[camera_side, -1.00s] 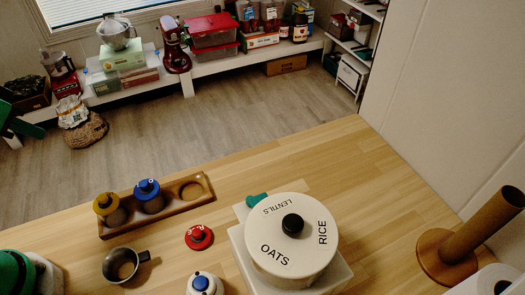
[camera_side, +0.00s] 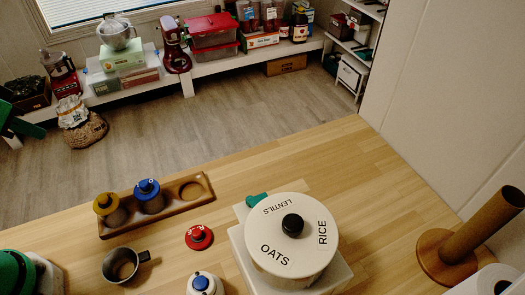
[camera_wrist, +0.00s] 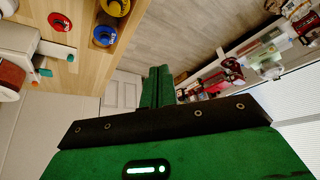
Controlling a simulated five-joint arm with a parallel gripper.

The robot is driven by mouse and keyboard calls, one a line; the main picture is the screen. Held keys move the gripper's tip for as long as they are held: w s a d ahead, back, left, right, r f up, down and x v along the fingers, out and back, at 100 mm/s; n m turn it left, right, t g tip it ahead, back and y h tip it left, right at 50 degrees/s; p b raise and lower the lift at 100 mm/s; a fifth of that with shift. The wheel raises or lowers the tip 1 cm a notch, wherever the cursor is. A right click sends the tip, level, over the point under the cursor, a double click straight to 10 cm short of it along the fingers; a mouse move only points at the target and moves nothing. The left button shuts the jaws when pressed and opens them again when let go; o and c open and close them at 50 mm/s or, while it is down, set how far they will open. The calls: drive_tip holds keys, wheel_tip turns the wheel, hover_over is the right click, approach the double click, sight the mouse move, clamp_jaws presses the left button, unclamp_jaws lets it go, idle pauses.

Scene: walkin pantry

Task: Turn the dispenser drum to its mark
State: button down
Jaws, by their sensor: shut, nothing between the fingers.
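The dispenser drum (camera_side: 290,262) is a round white drum with a black centre knob (camera_side: 292,225) in the side view. Its top reads LENTILS, RICE and OATS. It sits on a white square base (camera_side: 241,250). My gripper (camera_wrist: 156,72) shows in the wrist view as green fingers, shut together and empty. They point away from the table, toward the floor and far shelves, and touch nothing.
A wooden tray (camera_side: 170,217) holds a yellow-topped and a blue-topped canister. A red lid (camera_side: 199,237), a metal cup (camera_side: 121,264) and a blue-knobbed white canister (camera_side: 202,284) stand left of the drum. A brown upright holder (camera_side: 447,258) stands right. The table behind the drum is clear.

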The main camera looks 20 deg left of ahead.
drive_tip(key=c, duration=2.2)
unclamp_jaws()
